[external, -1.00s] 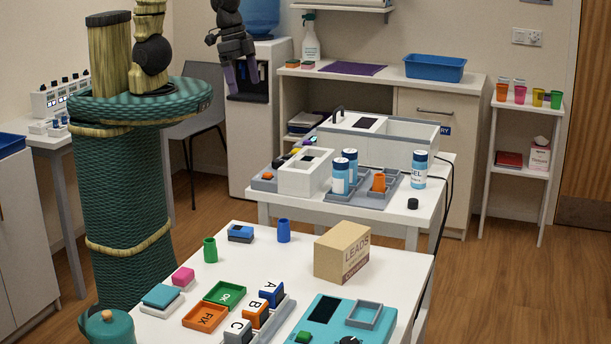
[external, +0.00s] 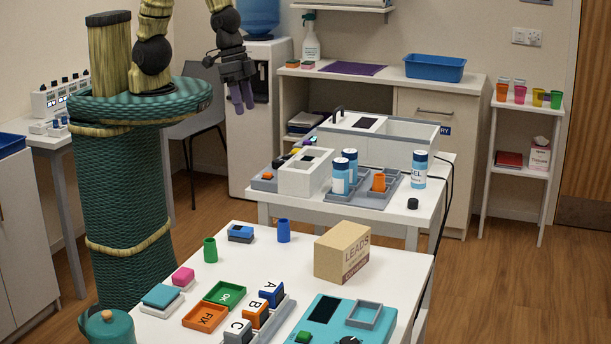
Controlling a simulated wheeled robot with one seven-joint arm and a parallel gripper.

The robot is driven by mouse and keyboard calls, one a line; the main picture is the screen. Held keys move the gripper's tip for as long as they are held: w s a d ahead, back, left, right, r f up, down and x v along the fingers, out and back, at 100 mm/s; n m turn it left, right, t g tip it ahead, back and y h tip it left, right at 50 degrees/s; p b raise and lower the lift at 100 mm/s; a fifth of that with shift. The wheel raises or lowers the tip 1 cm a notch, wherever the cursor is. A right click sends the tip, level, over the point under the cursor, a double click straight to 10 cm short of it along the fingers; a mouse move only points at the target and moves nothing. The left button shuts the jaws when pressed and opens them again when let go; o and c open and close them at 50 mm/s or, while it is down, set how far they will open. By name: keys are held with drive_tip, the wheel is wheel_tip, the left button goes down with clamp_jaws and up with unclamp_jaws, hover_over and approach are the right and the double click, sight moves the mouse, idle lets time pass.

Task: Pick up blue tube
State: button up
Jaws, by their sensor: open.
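The blue tube (external: 284,231) stands upright on the near white table, toward its back edge. It is a small plain blue cylinder. My gripper (external: 243,108) is open and empty, with its purple fingers pointing down. In the picture it is above and to the left of the blue tube, well apart from it, in front of the white water cooler. Nothing hides the blue tube.
A blue and black block (external: 241,233) and a green tube (external: 210,250) stand left of the blue tube. A cardboard box (external: 342,252) stands to its right. Green and orange trays (external: 205,317) lie nearer. A second white table (external: 432,192) with a bench unit stands behind.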

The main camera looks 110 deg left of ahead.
drive_tip(key=d+f+n, duration=0.3)
drive_tip(key=d+f, duration=0.5)
drive_tip(key=f, duration=0.4)
drive_tip(key=s+a+f+m+t+y, duration=0.1)
drive_tip(key=s+f+m+t+y, duration=0.1)
drive_tip(key=s+f+t, duration=0.3)
wheel_tip(320, 180, down, 4)
drive_tip(key=t, duration=0.5)
drive_tip(key=shift+m+t+p, duration=0.3)
drive_tip(key=shift+p, duration=0.05)
drive_tip(key=b+x, duration=0.2)
drive_tip(key=x, duration=0.1)
drive_tip(key=b+x, duration=0.6)
drive_tip(key=shift+w+f, duration=0.1)
drive_tip(key=shift+f, duration=0.3)
drive_tip(key=shift+b+x, duration=0.55)
drive_tip(key=shift+x, duration=0.45)
drive_tip(key=shift+w+r, duration=0.1)
drive_tip(key=shift+w, duration=0.3)
